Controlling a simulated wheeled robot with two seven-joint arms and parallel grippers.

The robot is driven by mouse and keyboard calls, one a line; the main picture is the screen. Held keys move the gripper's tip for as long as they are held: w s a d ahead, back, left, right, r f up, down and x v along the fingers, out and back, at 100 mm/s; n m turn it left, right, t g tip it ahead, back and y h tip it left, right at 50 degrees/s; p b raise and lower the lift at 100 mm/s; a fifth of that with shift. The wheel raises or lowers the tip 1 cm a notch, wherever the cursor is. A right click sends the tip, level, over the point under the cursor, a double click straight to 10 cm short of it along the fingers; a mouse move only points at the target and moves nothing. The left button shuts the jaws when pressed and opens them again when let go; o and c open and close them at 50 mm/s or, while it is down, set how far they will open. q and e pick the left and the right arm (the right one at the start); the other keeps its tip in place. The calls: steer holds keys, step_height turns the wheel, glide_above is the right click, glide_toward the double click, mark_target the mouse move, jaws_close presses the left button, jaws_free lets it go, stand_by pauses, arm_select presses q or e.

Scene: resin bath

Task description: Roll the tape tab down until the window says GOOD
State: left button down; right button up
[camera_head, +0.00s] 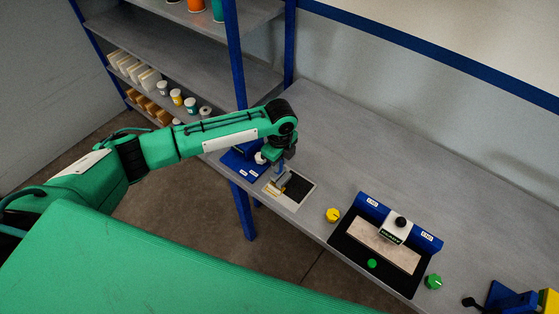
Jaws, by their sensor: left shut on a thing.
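My left gripper (279,178) is over a small pale-framed plate (303,188) with a dark patch, near the table's front edge. It is shut on a small tool, mostly hidden by the fingers, that is at the plate's left side. A beige piece (272,190) lies under the gripper; whether it is the tape tab I cannot tell. A dark window (391,236) with small light lettering is on a white block of the blue and black station to the right; its word is too small to read. My right gripper is not in view.
A blue holder (240,165) with a white knob stands left of the plate. A yellow knob (333,215) and a green knob (433,282) flank the station (340,238). Blue and yellow equipment (510,299) is at the lower right. The table's back is clear.

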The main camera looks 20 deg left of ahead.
arm_select(q)
steer(key=shift+r+p, duration=2.25)
steer(key=shift+r, duration=0.4)
steer(key=shift+f, duration=0.1)
steer(key=shift+s+n+b, duration=0.1)
steer(key=shift+n+b, duration=0.3)
steer(key=shift+b, duration=0.05)
steer(key=s+a+r+n+b, duration=0.1)
steer(key=s+a+n+b, duration=0.1)
steer(key=s+n+b, duration=0.4)
steer(key=s+a+r+n+b, duration=0.2)
steer(key=s+n+b, duration=0.3)
steer(key=n, duration=1)
steer(key=shift+s+b, duration=0.35)
steer(key=shift+b, duration=0.05)
